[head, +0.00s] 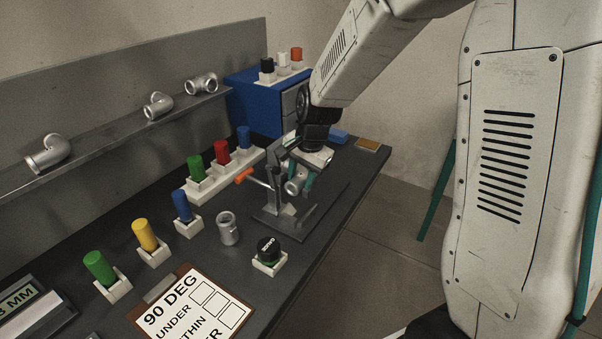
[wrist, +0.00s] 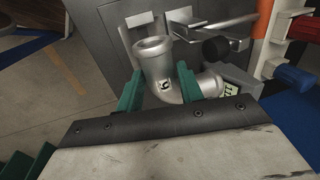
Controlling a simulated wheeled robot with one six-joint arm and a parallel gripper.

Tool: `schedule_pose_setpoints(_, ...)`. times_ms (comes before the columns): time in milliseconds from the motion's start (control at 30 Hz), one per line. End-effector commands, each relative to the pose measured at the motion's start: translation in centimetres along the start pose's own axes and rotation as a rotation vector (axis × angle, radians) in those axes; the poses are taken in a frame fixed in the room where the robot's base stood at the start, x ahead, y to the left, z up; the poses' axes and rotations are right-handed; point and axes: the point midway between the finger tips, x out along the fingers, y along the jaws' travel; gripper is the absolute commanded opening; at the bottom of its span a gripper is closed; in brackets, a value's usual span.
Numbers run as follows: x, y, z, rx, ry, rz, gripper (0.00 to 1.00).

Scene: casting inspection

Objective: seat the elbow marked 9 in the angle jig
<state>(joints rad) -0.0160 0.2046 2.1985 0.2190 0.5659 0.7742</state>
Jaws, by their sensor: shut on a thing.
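The grey metal elbow (wrist: 165,75) with a dark mark, shaped like a 9 or 6, sits between the green fingers of my gripper (wrist: 160,87) in the wrist view. One open end points up in that picture, the other to the right. In the head view my gripper (head: 299,178) holds the elbow (head: 295,187) at the angle jig (head: 286,213). The jig's upright plates (wrist: 143,35) and black clamp tip (wrist: 215,48) are close beyond the elbow. Whether the elbow touches the jig is hidden. The clamp's orange handle (head: 243,176) sticks out left.
Coloured plugs in white holders (head: 221,172) line the back. Several fittings lie on the shelf (head: 108,130). A clipboard (head: 190,312) lies in front.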

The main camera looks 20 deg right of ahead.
Motion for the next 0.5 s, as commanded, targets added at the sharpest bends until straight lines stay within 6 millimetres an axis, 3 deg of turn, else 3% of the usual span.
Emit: schedule_pose_setpoints(500,4.4,1.0,0.1,0.001,-0.001,0.000,0.01)
